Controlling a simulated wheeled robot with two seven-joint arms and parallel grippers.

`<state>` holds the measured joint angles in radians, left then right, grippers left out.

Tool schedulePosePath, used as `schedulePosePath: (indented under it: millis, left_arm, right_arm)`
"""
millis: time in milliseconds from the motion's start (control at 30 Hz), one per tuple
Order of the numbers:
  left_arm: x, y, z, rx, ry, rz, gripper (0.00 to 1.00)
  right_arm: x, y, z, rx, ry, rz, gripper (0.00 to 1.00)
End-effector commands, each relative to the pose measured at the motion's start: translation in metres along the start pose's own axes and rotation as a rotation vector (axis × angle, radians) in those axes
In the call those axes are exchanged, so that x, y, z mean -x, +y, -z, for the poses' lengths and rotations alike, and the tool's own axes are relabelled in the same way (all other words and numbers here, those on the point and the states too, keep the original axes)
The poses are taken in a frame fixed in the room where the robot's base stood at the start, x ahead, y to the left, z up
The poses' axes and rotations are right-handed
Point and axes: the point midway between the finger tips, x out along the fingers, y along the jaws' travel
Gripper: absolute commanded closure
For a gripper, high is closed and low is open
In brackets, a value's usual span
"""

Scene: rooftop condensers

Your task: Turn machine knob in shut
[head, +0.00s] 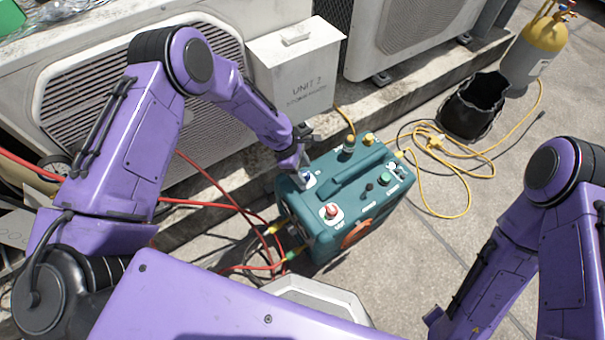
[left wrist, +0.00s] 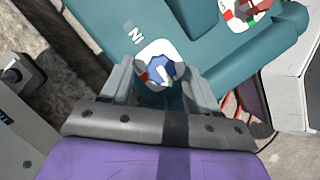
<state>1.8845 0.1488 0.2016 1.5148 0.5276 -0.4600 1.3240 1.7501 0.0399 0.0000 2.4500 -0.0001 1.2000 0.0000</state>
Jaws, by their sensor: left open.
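The teal machine (head: 322,238) stands on the paving in the middle of the head view. Its IN knob (left wrist: 157,72) is blue, with a white pointer mark, on a white dial with red and green marks. My left gripper (head: 303,177) is above the knob's corner of the machine top and hides much of the knob in the head view. In the left wrist view my left gripper (left wrist: 160,82) is open, with one finger on each side of the knob; I cannot tell whether they touch it. My right gripper is out of view.
A red knob (head: 331,210) sits near the blue one on the machine top. Red and yellow hoses lie around the machine. Behind stand condenser units and the UNIT 2 box (head: 296,70). A black bucket (head: 474,108) and yellow cylinder (head: 535,50) stand at the back right.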

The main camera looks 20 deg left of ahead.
Motion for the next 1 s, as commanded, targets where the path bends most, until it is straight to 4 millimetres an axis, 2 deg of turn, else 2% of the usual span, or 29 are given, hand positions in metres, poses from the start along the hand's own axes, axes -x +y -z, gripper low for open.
schedulePosePath:
  millis: [100, 333, 367, 500, 533, 767, 1000]
  left_arm:
    - [-0.0087, -0.0004, -0.0002, -0.001, 0.0, 0.001, 0.4]
    - [-0.0089, -0.0003, -0.0009, -0.002, 0.0, 0.001, 0.4]
    - [-0.0089, -0.0003, -0.0009, -0.002, 0.0, 0.001, 0.46]
    - [-0.0089, -0.0002, -0.0009, -0.002, 0.0, 0.001, 0.92]
    - [-0.0089, -0.0001, -0.0009, -0.002, 0.0, 0.0, 0.96]
    - [-0.008, 0.0008, 0.0005, -0.011, 0.001, 0.002, 0.95]
    - [-0.008, 0.002, 0.0, -0.092, 0.002, 0.034, 0.96]
  right_arm:
    - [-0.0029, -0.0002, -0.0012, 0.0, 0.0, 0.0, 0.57]
    - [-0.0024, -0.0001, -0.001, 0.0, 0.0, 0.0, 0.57]
    - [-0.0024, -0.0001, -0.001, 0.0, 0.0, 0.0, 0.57]
    - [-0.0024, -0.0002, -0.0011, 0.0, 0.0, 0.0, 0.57]
    - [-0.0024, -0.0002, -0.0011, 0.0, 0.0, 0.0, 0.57]
    - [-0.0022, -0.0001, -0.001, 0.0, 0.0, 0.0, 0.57]
    - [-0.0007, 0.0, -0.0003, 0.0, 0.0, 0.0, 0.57]
